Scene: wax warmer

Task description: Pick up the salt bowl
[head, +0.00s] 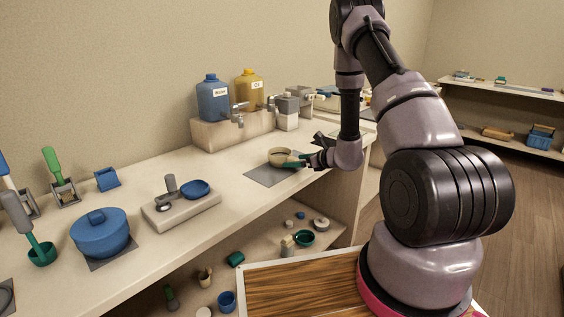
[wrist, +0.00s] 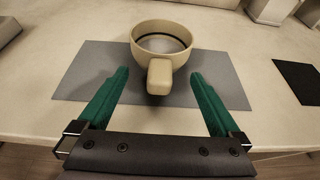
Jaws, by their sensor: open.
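The likely salt bowl is a cream round bowl (head: 281,157) with a stubby handle, upright on a grey mat (head: 262,175) on the counter; no label shows. In the wrist view the bowl (wrist: 161,38) has a dark ring inside, and its handle (wrist: 159,76) points toward me. My gripper (head: 300,160) is at the counter's front edge beside the bowl. In the wrist view its green fingers (wrist: 160,78) are spread wide on either side of the handle. Nothing is held, and the fingers appear apart from the bowl and handle.
A blue jug (head: 213,100) and a yellow jug (head: 250,90) stand on a raised block behind. A white-and-grey dispenser (head: 287,113) is behind the bowl. To the left are a pale block with a blue dish (head: 196,188) and a blue lidded pot (head: 100,235). A dark mat (wrist: 300,78) lies right.

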